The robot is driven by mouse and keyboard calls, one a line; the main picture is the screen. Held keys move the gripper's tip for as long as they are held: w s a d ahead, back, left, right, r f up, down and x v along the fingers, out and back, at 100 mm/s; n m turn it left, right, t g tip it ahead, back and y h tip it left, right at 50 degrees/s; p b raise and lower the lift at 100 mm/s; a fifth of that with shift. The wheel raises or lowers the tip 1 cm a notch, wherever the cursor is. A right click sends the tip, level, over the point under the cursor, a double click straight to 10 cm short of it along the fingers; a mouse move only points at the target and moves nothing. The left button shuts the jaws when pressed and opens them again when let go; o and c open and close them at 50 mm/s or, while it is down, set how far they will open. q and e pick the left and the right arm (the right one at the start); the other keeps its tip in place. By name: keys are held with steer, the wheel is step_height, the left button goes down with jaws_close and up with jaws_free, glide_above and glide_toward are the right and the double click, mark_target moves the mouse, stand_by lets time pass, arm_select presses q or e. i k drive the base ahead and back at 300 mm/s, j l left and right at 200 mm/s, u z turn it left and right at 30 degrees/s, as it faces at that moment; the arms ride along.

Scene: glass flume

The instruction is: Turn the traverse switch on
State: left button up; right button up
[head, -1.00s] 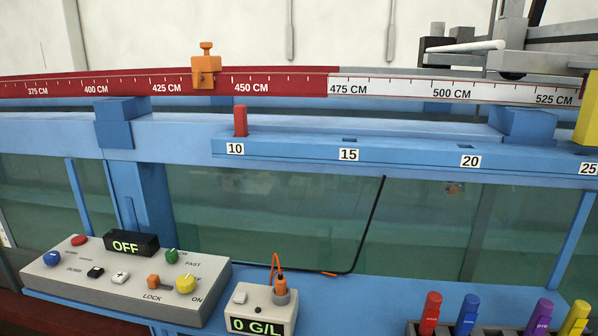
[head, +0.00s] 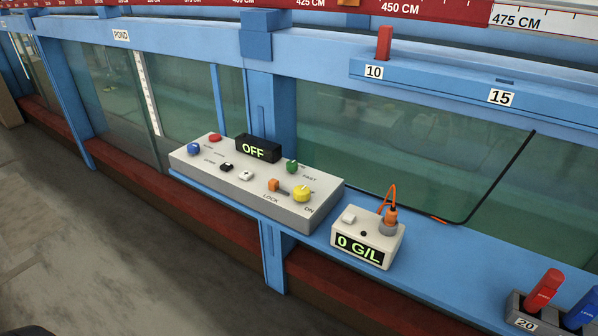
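The grey control box (head: 255,194) stands on the blue ledge in front of the glass. Its black display (head: 258,149) reads OFF. On its top are a yellow knob (head: 303,193) by the ON label, an orange block-shaped handle (head: 274,185) by the LOCK label, and a green knob (head: 292,166) by the FAST label. At its left end are a red button (head: 214,137) and a blue knob (head: 194,149). A black button (head: 226,167) and a white button (head: 246,175) sit near the middle. I cannot read which control is labelled traverse. Neither gripper shows.
A white meter box (head: 367,238) reading 0 G/L, with an orange cable, stands right of the control box. A rack (head: 523,325) with red and blue bottles is at lower right. The blue ledge (head: 470,268) between them is clear. Open floor (head: 110,240) lies at left.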

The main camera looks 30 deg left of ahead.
mark_target(301, 193)
steer(key=u, duration=1.25)
